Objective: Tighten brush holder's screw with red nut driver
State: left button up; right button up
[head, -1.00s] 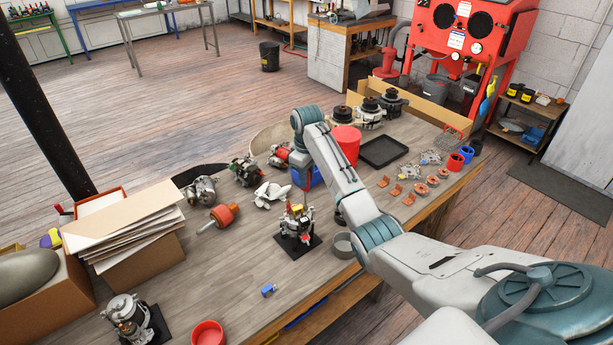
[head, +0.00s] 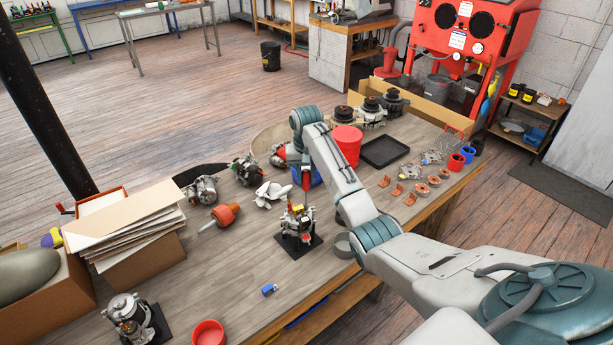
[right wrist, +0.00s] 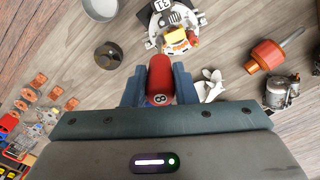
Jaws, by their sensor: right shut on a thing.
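The red nut driver (right wrist: 160,75) has an "8" on its handle end in the right wrist view. My right gripper (right wrist: 159,88) is shut on its handle. In the head view, the red handle (head: 307,184) hangs below my right wrist, just above and behind the alternator unit (head: 297,222) on a black stand. That unit carries yellow and red parts and also shows in the right wrist view (right wrist: 175,22), ahead of the driver. The driver's shaft and tip are mostly hidden, and I cannot make out the brush holder's screw. My left gripper is not in view.
A grey ring (head: 343,245) stands right of the stand. A white fan (head: 273,192) and an orange-red rotor (head: 225,214) lie to the left. A red bucket (head: 346,145) and black tray (head: 384,152) are behind.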

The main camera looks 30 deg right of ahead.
jog(key=m, duration=0.6)
jog(key=shift+a, duration=0.1)
jog(key=shift+m, duration=0.8)
jog(key=m, duration=0.5)
jog(key=shift+w, duration=0.15)
jog(key=m, duration=0.6)
jog(key=shift+w, duration=0.1)
jog(key=m, duration=0.7)
jog(key=shift+w, duration=0.1)
